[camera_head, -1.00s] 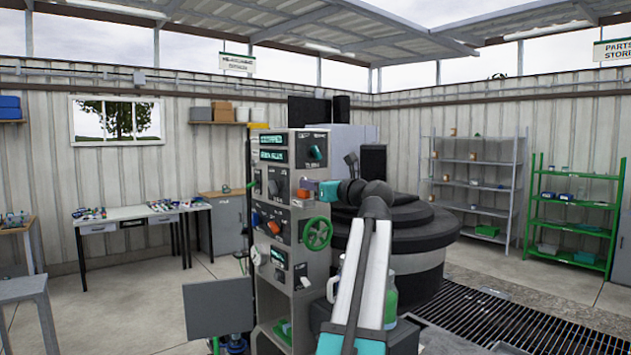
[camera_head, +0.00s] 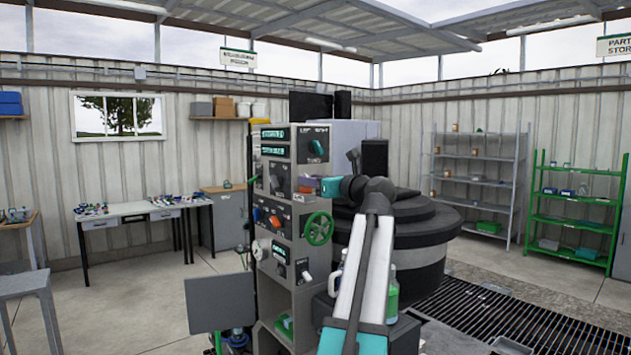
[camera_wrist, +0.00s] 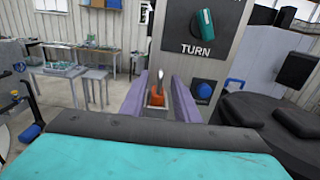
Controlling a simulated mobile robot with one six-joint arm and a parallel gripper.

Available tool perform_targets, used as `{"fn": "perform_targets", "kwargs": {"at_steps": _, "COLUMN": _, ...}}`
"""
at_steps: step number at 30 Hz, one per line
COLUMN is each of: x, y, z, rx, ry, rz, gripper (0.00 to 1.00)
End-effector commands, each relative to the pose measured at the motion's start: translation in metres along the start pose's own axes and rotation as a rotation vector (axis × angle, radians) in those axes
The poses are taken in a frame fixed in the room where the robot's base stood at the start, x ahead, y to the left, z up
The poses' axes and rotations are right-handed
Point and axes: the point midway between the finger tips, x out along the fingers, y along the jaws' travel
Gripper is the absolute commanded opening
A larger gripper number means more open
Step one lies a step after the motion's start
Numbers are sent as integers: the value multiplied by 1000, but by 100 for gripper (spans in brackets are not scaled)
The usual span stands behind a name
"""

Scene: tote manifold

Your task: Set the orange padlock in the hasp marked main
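The orange padlock (camera_wrist: 157,99) is upright between the two purple fingers of my gripper (camera_wrist: 157,92) in the wrist view, its metal shackle pointing up. My fingers appear closed on its body. In the head view, my gripper (camera_head: 308,184) is at the right side of the grey control panel (camera_head: 309,230). The padlock is too small there to make out clearly. I cannot pick out the hasp marked main; the panel's small labels are unreadable.
The panel carries a teal knob marked TURN (camera_wrist: 204,23), a blue button (camera_wrist: 204,90) and a green handwheel (camera_head: 318,228). A dark round tank (camera_head: 420,235) stands to the right. A grey flat plate (camera_head: 220,302) stands at the panel's lower left. Open floor lies left.

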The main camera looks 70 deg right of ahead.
Motion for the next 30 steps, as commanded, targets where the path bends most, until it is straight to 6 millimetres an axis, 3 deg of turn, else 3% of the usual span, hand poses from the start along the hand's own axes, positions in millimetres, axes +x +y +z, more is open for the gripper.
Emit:
{"fn": "perform_targets", "kwargs": {"at_steps": 8, "x": -26, "y": 0, "z": -3, "rx": 0, "ry": 0, "rz": -2, "gripper": 28}}
{"fn": "perform_targets", "kwargs": {"at_steps": 21, "x": -96, "y": -1, "z": -2, "rx": -1, "ry": -2, "rz": -3, "gripper": 28}}
{"fn": "perform_targets", "kwargs": {"at_steps": 30, "x": -131, "y": -1, "z": -1, "rx": 0, "ry": -2, "rz": -2, "gripper": 28}}
